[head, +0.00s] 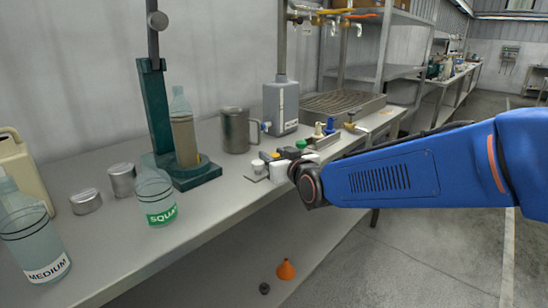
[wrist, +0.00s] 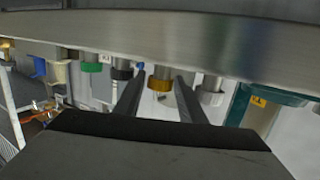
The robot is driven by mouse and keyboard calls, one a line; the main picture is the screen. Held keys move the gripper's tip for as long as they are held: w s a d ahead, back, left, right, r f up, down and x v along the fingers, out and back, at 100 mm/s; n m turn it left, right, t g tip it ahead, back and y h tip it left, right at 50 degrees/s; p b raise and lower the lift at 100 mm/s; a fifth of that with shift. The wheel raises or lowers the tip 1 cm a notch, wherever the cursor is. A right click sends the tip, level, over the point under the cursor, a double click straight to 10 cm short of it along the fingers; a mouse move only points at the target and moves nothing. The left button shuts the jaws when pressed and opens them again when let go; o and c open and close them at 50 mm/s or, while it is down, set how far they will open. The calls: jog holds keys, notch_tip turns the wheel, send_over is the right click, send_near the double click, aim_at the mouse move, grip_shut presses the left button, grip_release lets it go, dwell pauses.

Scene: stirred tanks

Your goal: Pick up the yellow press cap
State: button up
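The fingers are open, with a visible gap on each side of the cap, so the cap is not gripped.
A black cap (wrist: 122,73) and a green cap (wrist: 92,67) stand close beside the yellow one. A metal mug (head: 236,130) and a grey container (head: 281,107) stand behind. A green stand (head: 153,110) and bottles are to the left. The bench front (head: 215,205) is clear.

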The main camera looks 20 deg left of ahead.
aim_at(272, 154)
jog(key=shift+x, duration=1.9)
jog(key=c, duration=0.8)
